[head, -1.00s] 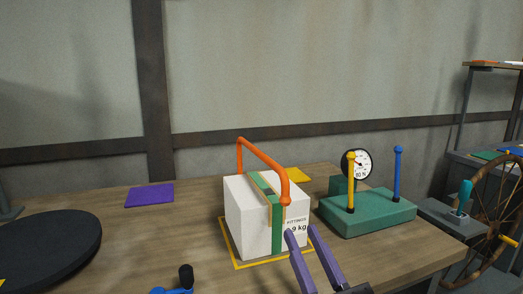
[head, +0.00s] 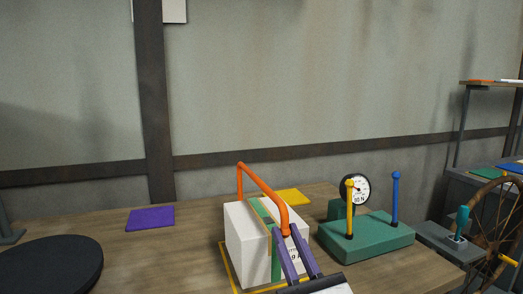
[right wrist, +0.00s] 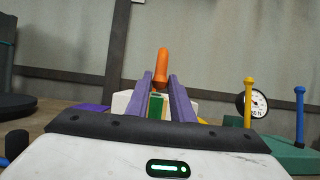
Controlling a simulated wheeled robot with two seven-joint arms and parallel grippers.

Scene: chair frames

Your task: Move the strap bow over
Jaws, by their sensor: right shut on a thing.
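The orange strap bow (head: 262,185) arches over a white box (head: 246,246) with a green strap (head: 276,262) around it. It also shows in the right wrist view (right wrist: 161,66), upright between the fingertips. My right gripper (head: 287,240) has its two purple fingers at the bow's near lower end, at the box's right front, and is shut on it. The fingers hide part of the label and the near end of the bow. My left gripper is not in view.
A green stand (head: 372,243) with a gauge (head: 355,190), a yellow post (head: 349,208) and a blue post (head: 395,200) stands close right of the box. A black disc (head: 48,268) lies at the left. The table between disc and box is mostly clear.

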